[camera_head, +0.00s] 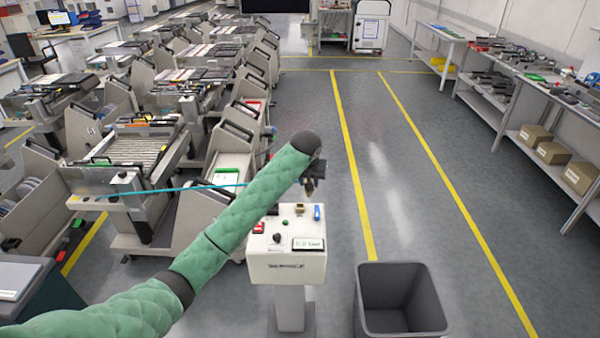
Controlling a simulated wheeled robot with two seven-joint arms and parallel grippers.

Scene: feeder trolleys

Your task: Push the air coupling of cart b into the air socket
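My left gripper (312,186) hangs at the end of the green-sleeved arm, above the back edge of the white pedestal box. A small brass-coloured piece, seemingly the air coupling (309,191), shows at its fingers, which look shut on it. A thin blue hose (150,191) stretches from the front of a near cart (105,203) at left and passes behind my arm toward the gripper. The pedestal box (287,266) has a small brass-coloured fitting, perhaps the air socket (300,208), on its top below the gripper. The coupling looks apart from it. My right gripper is not in view.
The pedestal top also carries a display (308,244), a black knob (277,238), a red part (259,227) and a blue part (317,212). A grey bin (400,300) stands to its right. Several carts fill the left; the aisle at right is clear.

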